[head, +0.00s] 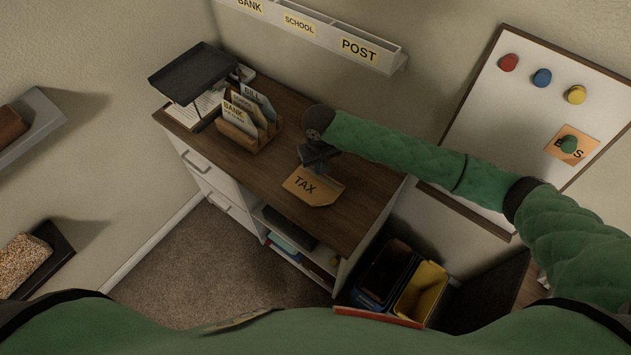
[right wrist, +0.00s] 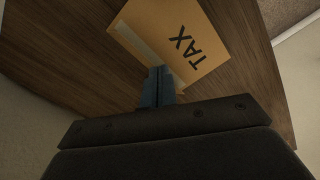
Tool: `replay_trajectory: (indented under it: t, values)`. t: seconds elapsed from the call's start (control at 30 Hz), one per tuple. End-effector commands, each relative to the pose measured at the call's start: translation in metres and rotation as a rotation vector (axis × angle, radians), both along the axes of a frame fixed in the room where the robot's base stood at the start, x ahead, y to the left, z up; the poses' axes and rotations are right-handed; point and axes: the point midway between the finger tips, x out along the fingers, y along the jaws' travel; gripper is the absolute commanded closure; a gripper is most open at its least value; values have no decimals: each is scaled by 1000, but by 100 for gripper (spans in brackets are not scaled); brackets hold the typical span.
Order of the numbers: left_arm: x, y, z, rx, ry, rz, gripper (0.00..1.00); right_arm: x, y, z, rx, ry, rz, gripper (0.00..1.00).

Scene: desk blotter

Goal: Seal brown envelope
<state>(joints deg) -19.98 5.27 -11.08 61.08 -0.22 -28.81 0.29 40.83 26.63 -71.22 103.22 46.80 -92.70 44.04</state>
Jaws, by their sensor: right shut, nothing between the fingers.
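The brown envelope (head: 313,186), marked TAX, lies on the wooden desktop near its front edge. It also shows in the right wrist view (right wrist: 188,38), with a paler strip along one edge. My right gripper (head: 313,166) is at the envelope's far edge in the head view. In the right wrist view its fingers (right wrist: 157,84) are shut together with nothing between them, and the tips overlap the envelope beside the pale strip. I cannot tell whether they touch it. My left gripper is not in view.
On the desk's left, a wooden letter holder (head: 240,130) holds several envelopes, beside a dark raised tray (head: 190,75). A labelled wall rack (head: 310,32) hangs behind. A whiteboard (head: 520,100) with magnets is at right. Bins (head: 420,290) stand below the desk's right. Bare desktop (head: 365,200) lies right of the envelope.

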Motion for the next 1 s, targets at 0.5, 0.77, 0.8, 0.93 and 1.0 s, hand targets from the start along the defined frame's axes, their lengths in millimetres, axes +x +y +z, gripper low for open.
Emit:
replay_trajectory:
  t: [0.5, 0.77, 0.8, 0.93, 1.0]
  values:
    - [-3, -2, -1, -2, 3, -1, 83, 0, 0, 0, 0, 0, 0, 100]
    - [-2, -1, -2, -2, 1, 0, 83, 0, 0, -7, 0, 1, -1, 100]
    - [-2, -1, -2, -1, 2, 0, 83, 0, 0, -9, 0, 1, -1, 100]
    - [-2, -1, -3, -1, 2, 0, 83, 0, 0, -13, 0, 1, 0, 100]
    - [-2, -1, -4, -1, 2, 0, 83, 0, 0, -15, 1, 0, 0, 100]
